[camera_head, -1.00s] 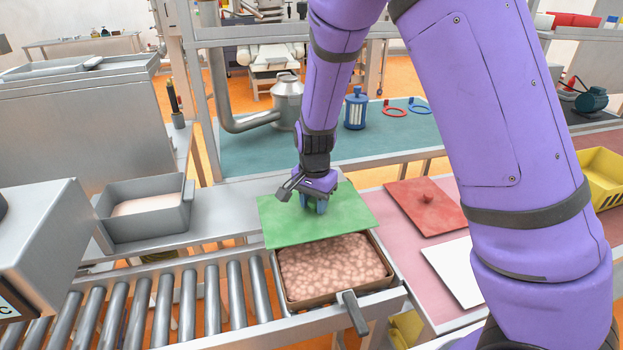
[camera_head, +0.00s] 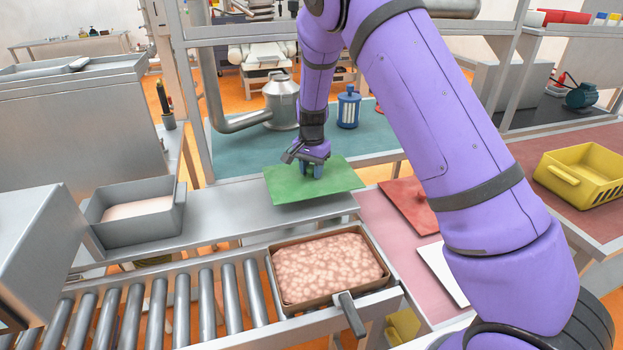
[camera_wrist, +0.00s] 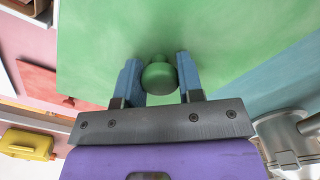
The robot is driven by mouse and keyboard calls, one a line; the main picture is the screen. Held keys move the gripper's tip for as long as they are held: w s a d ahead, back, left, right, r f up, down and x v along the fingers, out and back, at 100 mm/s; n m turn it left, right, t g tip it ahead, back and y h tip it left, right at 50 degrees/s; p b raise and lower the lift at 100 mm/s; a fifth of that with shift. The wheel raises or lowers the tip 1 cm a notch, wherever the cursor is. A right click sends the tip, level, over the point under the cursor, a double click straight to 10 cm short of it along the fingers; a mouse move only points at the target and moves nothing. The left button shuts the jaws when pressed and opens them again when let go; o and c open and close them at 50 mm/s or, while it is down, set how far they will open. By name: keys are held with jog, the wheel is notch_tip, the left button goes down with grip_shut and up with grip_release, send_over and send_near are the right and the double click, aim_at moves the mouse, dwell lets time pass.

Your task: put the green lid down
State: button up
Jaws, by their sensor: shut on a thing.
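The green lid (camera_head: 335,181) is a flat rectangular plate with a round knob. My gripper (camera_head: 314,168) is above the middle of the lid. In the wrist view my gripper (camera_wrist: 160,78) is shut on the lid's green knob (camera_wrist: 159,75), with a blue finger on each side. The lid is over the grey metal counter, behind the brown tray (camera_head: 280,300) of pinkish mince. I cannot tell whether the lid touches the counter or hangs just above it. The tray is uncovered on the roller conveyor side.
A grey bin (camera_head: 140,225) stands left on the counter. The roller conveyor (camera_head: 180,300) runs in front. A red lid (camera_head: 408,203) and a white board (camera_head: 440,270) lie at right on a pink surface. A teal table (camera_head: 240,150) with a blue-capped canister (camera_head: 348,108) is behind.

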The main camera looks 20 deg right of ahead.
aim_at(312, 178)
jog(key=shift+w+f, duration=0.1)
jog(key=shift+f, duration=1.65)
jog(key=shift+f, duration=0.1)
jog(key=o, duration=0.9)
jog(key=shift+o, duration=0.2)
